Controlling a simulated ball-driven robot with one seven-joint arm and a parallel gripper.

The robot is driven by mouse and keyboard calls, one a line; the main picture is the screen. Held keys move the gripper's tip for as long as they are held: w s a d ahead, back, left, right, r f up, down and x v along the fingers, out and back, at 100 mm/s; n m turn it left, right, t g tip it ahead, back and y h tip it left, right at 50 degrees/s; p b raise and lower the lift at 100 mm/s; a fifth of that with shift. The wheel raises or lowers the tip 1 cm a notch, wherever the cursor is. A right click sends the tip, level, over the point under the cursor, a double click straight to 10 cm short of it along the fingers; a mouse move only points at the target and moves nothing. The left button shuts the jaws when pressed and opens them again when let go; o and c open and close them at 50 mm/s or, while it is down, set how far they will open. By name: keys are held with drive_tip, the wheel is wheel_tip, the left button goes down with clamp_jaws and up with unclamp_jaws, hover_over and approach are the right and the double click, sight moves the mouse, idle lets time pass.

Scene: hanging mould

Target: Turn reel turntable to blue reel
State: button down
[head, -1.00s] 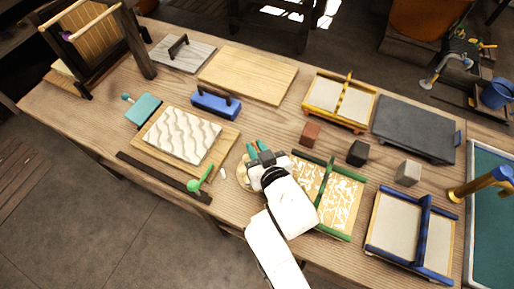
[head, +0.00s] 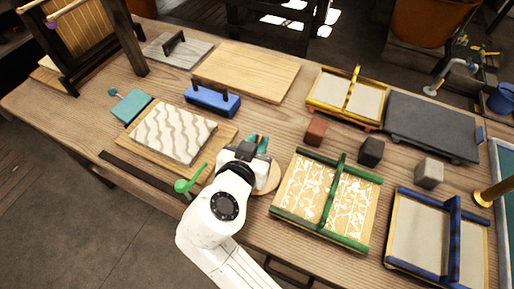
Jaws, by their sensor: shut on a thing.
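The reel turntable (head: 268,184) is a small pale wooden disc at the front of the bench, between the wave-patterned slab and the green-railed frame. My gripper (head: 257,146) is over its far side and covers much of it. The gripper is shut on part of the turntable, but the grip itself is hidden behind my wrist. Teal and a little orange-brown show at the fingers; I cannot tell which parts these belong to. I cannot make out a blue reel on the disc.
The wave-patterned slab (head: 172,132) on its board and a green scoop (head: 188,184) are left of my wrist. The green-railed frame (head: 327,198) stands close on the right. A bare board (head: 247,73) is farther back.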

drive_tip(key=shift+f+m+g+h+b, duration=0.15)
drive_tip(key=shift+m+g+h+b, duration=0.15)
drive_tip(key=shift+m+h, duration=0.25)
drive_tip(key=shift+h, duration=0.25)
drive_tip(key=c, duration=1.2)
unclamp_jaws()
drive_tip(key=shift+o, duration=0.2)
drive_tip(key=v, duration=1.1)
drive_tip(key=shift+b, duration=0.3)
drive_tip(key=shift+w, duration=0.1)
